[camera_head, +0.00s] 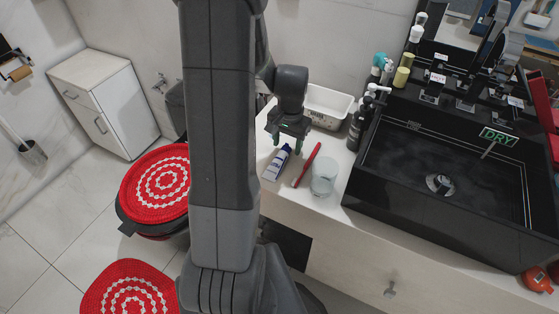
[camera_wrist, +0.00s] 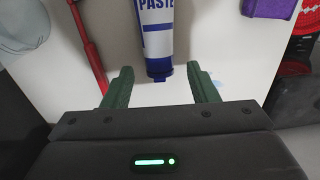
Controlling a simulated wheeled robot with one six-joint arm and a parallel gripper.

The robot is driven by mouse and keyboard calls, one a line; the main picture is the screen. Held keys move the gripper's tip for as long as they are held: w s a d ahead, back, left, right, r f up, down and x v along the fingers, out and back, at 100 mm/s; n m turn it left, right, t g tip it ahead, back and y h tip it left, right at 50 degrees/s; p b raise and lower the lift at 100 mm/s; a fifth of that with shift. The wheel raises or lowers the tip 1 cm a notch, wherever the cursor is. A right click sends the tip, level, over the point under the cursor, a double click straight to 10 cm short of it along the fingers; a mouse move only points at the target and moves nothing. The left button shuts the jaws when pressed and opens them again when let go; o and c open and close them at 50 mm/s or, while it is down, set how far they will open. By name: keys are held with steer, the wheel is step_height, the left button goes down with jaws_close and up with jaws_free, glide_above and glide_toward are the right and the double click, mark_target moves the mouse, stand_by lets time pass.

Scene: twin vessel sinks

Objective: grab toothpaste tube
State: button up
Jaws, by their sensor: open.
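The toothpaste tube (camera_head: 277,163) is white and blue and lies on the white counter, left of a red toothbrush. In the wrist view the tube (camera_wrist: 157,45) shows the letters "PASTE", and its blue cap end points toward my gripper. My gripper (camera_head: 287,142) is over the counter at the cap end of the tube. In the wrist view my gripper (camera_wrist: 164,85) is open, with its green fingers on either side of the line of the cap. Nothing is held. The far end of the tube is cut off in the wrist view.
A white basket (camera_head: 326,107) and dark bottles (camera_head: 357,127) are behind. The black sink (camera_head: 440,180) is further right. A purple object (camera_wrist: 268,8) lies at top right in the wrist view.

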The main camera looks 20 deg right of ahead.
steer(key=shift+f, duration=0.45)
steer(key=shift+c, duration=0.2)
steer(key=c, duration=1)
steer(key=shift+r, duration=0.1)
steer(key=shift+c, duration=0.2)
